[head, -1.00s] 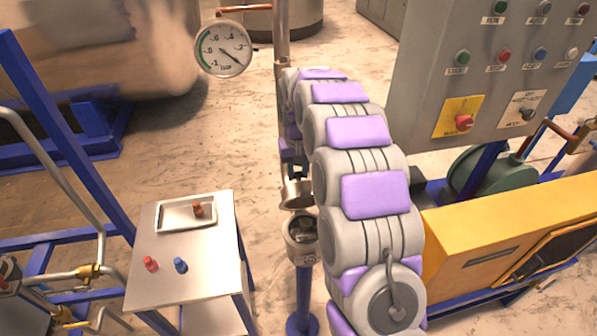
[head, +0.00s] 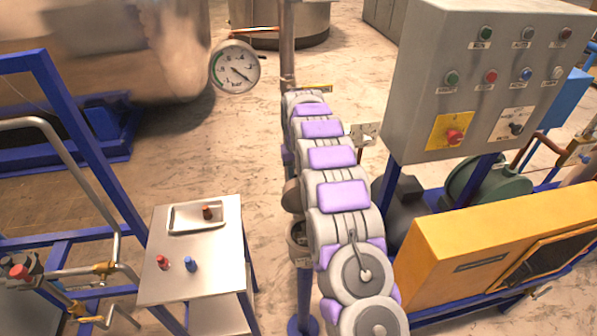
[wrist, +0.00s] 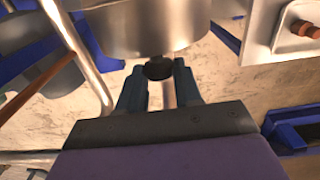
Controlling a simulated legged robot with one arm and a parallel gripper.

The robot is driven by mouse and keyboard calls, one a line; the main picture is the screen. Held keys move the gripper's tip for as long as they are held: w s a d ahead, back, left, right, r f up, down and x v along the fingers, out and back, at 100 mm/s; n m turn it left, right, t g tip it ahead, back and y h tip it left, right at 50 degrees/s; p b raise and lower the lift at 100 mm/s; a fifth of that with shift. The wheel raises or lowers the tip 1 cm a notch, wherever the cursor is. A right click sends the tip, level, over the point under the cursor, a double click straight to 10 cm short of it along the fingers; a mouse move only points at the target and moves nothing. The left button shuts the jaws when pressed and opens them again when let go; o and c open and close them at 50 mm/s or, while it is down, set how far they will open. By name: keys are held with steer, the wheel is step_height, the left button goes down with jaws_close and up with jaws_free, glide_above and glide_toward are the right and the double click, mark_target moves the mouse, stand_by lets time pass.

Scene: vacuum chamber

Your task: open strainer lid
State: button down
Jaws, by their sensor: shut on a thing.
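The strainer (head: 297,238) is a small metal cup on a blue post in the head view, partly covered by my arm. Its round metal lid (head: 292,196) stands raised above the cup, with only its left side showing past my arm. In the wrist view, my gripper (wrist: 158,76) has its two dark fingers closed on a black knob (wrist: 158,68) below a metal cylinder (wrist: 150,28), apparently the lid. My gripper is hidden behind my arm in the head view.
A small table (head: 206,262) with a tray (head: 182,229) and red and blue pieces stands left of the post. A pressure gauge (head: 235,67) is beyond it. A grey control panel (head: 470,75) and a yellow cabinet (head: 445,262) stand close on the right.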

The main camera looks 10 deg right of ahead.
steer(key=shift+w+f+p, duration=0.9)
steer(key=shift+w+f, duration=0.35)
steer(key=shift+w, duration=0.1)
steer(key=c, duration=0.8)
jaws_free()
steer(key=shift+a, duration=0.1)
steer(key=shift+w+r+p, duration=0.1)
steer(key=shift+r+p, duration=2.55)
steer(key=shift+r, duration=6)
